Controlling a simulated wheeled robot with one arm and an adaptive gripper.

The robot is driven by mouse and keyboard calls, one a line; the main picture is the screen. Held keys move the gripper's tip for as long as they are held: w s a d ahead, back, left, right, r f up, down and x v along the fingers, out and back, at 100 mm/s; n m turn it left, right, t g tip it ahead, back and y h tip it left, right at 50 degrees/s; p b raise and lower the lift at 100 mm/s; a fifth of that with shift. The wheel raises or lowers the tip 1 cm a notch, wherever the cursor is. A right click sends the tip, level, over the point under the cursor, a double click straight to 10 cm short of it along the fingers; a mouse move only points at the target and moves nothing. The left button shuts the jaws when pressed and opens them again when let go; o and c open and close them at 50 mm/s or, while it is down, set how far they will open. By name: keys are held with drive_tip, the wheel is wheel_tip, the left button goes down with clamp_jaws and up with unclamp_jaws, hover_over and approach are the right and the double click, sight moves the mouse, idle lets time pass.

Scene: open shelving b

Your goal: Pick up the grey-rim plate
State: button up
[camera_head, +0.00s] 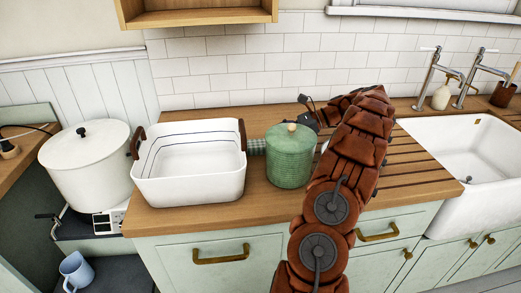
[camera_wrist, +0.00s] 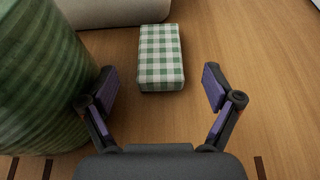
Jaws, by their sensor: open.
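I cannot make out a grey-rim plate in either view. My gripper (camera_head: 307,112) is behind the green lidded canister in the head view, partly hidden by the canister and my arm. In the wrist view my gripper (camera_wrist: 159,86) is open, its two purple-padded fingers wide apart with nothing held between them. A green-and-white checked box (camera_wrist: 160,57) lies on the counter just ahead of the fingers. It also shows between basin and canister in the head view (camera_head: 256,146).
The ribbed green canister (camera_head: 290,160) stands close to the left finger in the wrist view (camera_wrist: 40,75). A white basin (camera_head: 190,185) with brown handles is left of it. A white pot (camera_head: 85,170) is farther left, the sink (camera_head: 470,150) at right. Bare wood (camera_wrist: 260,80) lies right of the box.

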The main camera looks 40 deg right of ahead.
sight(263, 142)
drive_tip(key=shift+w+a+f+b, duration=0.25)
drive_tip(key=shift+w+a+b, duration=0.1)
drive_tip(key=shift+a+b, duration=0.15)
drive_tip(key=shift+a, duration=0.1)
drive_tip(key=shift+w+a+f, duration=0.1)
drive_tip(key=shift+w+a, duration=0.2)
drive_tip(key=shift+a, duration=0.05)
drive_tip(key=shift+x, duration=2.1)
drive_tip(key=shift+d+f, duration=0.1)
drive_tip(key=shift+c, duration=0.3)
drive_tip(key=c, duration=1.1)
drive_tip(key=shift+o, duration=0.2)
